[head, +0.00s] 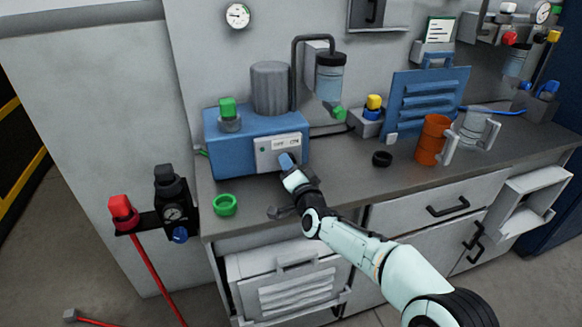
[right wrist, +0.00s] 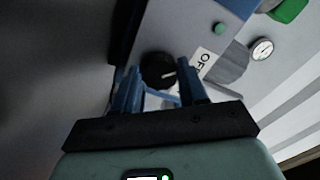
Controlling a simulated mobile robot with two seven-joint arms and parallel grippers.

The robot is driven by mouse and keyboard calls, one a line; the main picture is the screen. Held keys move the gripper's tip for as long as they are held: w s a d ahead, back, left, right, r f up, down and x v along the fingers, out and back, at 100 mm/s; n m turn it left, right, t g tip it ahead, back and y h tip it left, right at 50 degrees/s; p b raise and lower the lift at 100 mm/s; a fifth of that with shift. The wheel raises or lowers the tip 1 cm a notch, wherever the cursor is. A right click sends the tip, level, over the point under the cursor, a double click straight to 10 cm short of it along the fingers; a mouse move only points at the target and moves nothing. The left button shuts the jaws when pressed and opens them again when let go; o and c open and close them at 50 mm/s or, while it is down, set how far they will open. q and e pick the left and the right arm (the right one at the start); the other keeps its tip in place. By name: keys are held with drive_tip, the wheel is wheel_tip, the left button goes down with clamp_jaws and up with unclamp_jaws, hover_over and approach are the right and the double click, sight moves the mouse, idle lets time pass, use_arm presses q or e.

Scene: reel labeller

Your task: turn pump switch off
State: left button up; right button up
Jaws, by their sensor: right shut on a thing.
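The blue pump box (head: 225,155) stands on the counter with a grey motor (head: 271,88) on top. Its front has a light panel (head: 266,157) with small lettering. My right gripper (head: 287,163) is at this panel and hides the switch in the head view. In the right wrist view a dark round knob (right wrist: 157,69) with a white mark sits between the blue fingers, and my right gripper (right wrist: 158,88) is shut on it. The mark is on the knob's right side, towards a white label (right wrist: 202,62) whose visible letters begin "OF". My left gripper is not in view.
A green ring (head: 225,205) lies near the counter's front edge, left of my right arm. A black ring (head: 382,159) and an orange mug (head: 432,140) stand to the right. A red-handled valve (head: 122,209) is at the left.

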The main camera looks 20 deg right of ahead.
drive_tip(key=o, duration=1.1)
drive_tip(key=shift+c, duration=0.2)
drive_tip(key=shift+s, duration=0.1)
drive_tip(key=s, duration=1.3)
drive_tip(key=shift+s+d+p, duration=0.15)
drive_tip(key=shift+d+p, duration=0.1)
drive_tip(key=shift+p, duration=0.05)
